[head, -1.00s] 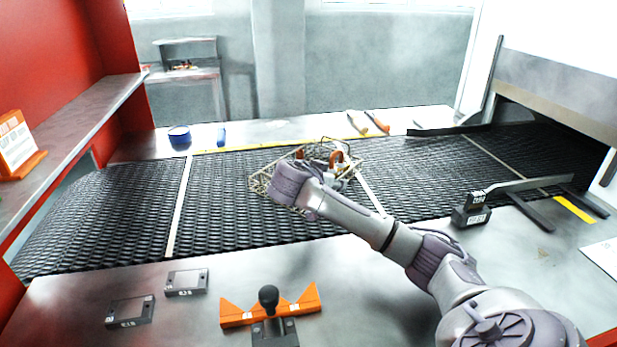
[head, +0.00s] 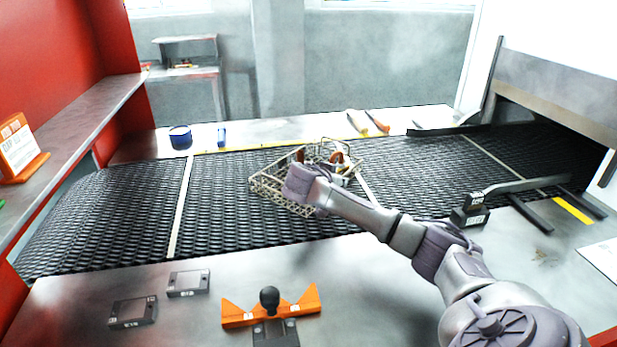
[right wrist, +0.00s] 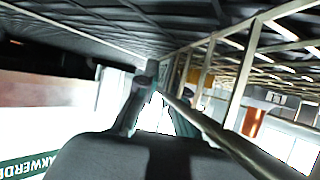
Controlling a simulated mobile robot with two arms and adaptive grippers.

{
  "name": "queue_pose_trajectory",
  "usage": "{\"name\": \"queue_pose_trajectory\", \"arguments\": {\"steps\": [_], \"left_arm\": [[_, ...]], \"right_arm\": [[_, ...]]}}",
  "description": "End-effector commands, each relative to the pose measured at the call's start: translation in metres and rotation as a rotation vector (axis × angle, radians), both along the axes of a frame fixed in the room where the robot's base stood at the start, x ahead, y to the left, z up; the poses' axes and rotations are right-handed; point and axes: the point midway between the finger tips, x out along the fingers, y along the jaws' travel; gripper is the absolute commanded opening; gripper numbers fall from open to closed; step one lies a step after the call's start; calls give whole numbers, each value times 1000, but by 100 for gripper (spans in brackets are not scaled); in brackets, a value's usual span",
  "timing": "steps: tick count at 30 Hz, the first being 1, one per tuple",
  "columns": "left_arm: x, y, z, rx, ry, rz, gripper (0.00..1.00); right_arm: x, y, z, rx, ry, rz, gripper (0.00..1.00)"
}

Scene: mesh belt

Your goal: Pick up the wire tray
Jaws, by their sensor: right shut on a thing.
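The wire tray (head: 268,184), a pale open wire basket, is over the middle of the black mesh belt with brown-orange and white parts in it. My right gripper (head: 303,184) is at the tray's near side, and my wrist covers part of that side and the fingertips. In the right wrist view my right gripper (right wrist: 150,95) is shut on the tray's wire rim, and the tray's bars (right wrist: 243,85) run off to the right. I cannot tell for sure whether the tray's underside is clear of the belt. My left gripper is out of view.
The mesh belt (head: 100,215) runs into a tunnel at the right. A dark stop block with a bar (head: 470,212) stands at the belt's near right. An orange bracket (head: 240,314) with a black knob sits on the near table. A blue cup (head: 180,137) is beyond the belt.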

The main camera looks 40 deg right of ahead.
Motion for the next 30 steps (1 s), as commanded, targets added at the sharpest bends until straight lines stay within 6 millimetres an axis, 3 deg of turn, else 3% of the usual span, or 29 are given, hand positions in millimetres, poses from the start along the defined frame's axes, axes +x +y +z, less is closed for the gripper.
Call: {"name": "queue_pose_trajectory", "arguments": {"steps": [20,30], "left_arm": [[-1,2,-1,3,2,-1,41],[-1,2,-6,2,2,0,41]], "right_arm": [[1,0,6,-3,-8,2,0],[1,0,34,-3,-13,0,0]]}}
